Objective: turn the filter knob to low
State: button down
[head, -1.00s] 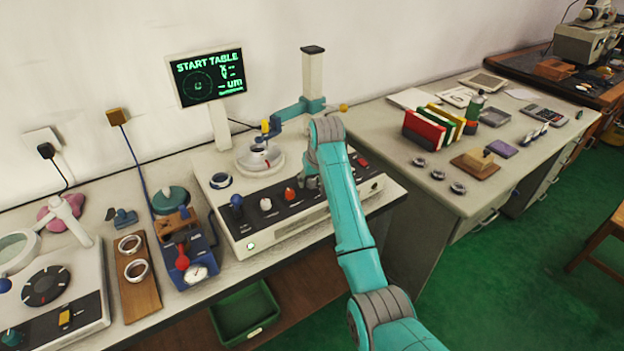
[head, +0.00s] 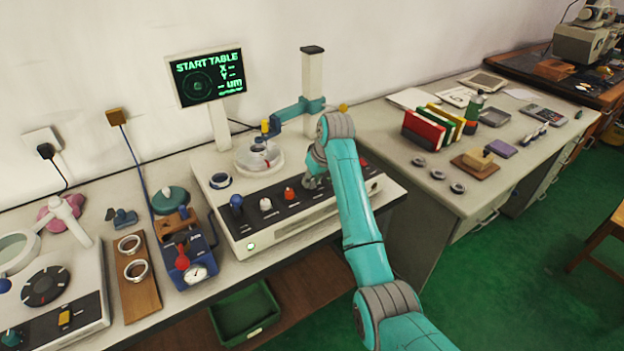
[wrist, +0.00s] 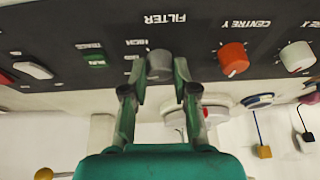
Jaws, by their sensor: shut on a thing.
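The filter knob (wrist: 160,65) is a grey knob under the upside-down FILTER label on the dark front panel in the wrist view. My gripper (wrist: 162,76) is shut on it, one finger on each side. The knob's pointer cannot be made out. In the head view my gripper (head: 314,182) is down at the instrument's panel (head: 285,208), and my arm hides the knob.
In the wrist view an orange CENTRE Y knob (wrist: 233,58) and a white knob (wrist: 298,57) sit to the right. A green switch (wrist: 95,58) and a white switch (wrist: 33,70) are to the left. A round table with a ring stands behind the panel.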

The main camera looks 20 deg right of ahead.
jog(key=n+y, duration=0.1)
jog(key=n, duration=0.1)
jog(key=n+g, duration=0.1)
jog(key=n, duration=0.2)
jog(key=shift+d+n+y, duration=0.1)
jog(key=shift+n+y, duration=0.2)
jog(key=shift+y, duration=0.1)
dwell(0.3)
jog(key=c, duration=0.9)
grip_release()
jog(key=v, duration=1.2)
jog(key=shift+w+g, duration=0.3)
jog(key=shift+w, duration=0.05)
jog(key=shift+s, duration=0.1)
